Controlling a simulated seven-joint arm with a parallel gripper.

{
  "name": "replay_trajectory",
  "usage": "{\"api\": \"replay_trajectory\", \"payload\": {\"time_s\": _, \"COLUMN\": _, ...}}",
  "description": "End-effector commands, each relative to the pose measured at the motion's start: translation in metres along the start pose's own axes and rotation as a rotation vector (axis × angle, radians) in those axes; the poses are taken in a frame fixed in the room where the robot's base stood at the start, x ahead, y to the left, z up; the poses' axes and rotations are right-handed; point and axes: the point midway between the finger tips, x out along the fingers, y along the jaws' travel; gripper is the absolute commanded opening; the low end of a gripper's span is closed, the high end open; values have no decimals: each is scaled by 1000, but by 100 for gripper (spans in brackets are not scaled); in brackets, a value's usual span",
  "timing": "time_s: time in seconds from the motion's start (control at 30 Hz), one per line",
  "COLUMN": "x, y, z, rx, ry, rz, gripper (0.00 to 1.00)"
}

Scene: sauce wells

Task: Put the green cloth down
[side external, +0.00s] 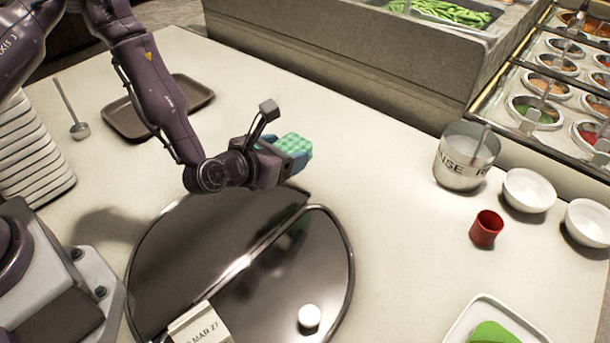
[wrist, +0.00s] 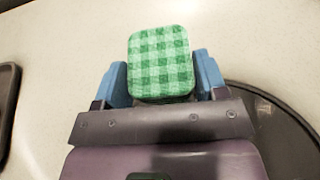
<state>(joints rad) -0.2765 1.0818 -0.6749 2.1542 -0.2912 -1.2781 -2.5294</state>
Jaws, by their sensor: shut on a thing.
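The green checked cloth (wrist: 160,62) is a small folded pad with rounded corners, held between the blue fingers of my gripper (wrist: 160,85) in the wrist view. In the side external view the cloth (side external: 294,147) shows at the tip of my gripper (side external: 290,157), which is shut on it. The gripper is over the pale counter (side external: 385,230), just beyond the far edge of the round dark metal lid (side external: 190,245). The cloth looks held above the counter, but the height of the gap is hard to tell.
A dark tray (side external: 195,93) lies behind my arm. A metal canister (side external: 465,165), a red cup (side external: 486,229) and white bowls (side external: 528,192) stand at the right. A white knob (side external: 309,316) sits on the lid. The counter between cloth and canister is clear.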

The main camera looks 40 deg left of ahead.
Motion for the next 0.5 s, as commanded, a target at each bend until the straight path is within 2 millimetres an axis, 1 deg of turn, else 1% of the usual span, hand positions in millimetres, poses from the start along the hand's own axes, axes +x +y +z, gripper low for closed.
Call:
{"api": "replay_trajectory", "payload": {"time_s": 0.03, "x": 12, "y": -3, "z": -9, "rx": -1, "ry": 4, "rz": 0, "gripper": 42}}
{"api": "replay_trajectory", "payload": {"time_s": 0.1, "x": 27, "y": -5, "z": -17, "rx": 2, "ry": 2, "rz": -1, "gripper": 42}}
{"api": "replay_trajectory", "payload": {"time_s": 0.2, "x": 44, "y": -8, "z": -26, "rx": 1, "ry": 1, "rz": 0, "gripper": 42}}
{"api": "replay_trajectory", "payload": {"time_s": 0.3, "x": 54, "y": -10, "z": -31, "rx": 0, "ry": 1, "rz": -1, "gripper": 42}}
{"api": "replay_trajectory", "payload": {"time_s": 0.43, "x": 62, "y": -11, "z": -36, "rx": 1, "ry": 0, "rz": -1, "gripper": 42}}
{"api": "replay_trajectory", "payload": {"time_s": 0.5, "x": 68, "y": -12, "z": -44, "rx": 1, "ry": 3, "rz": 0, "gripper": 42}}
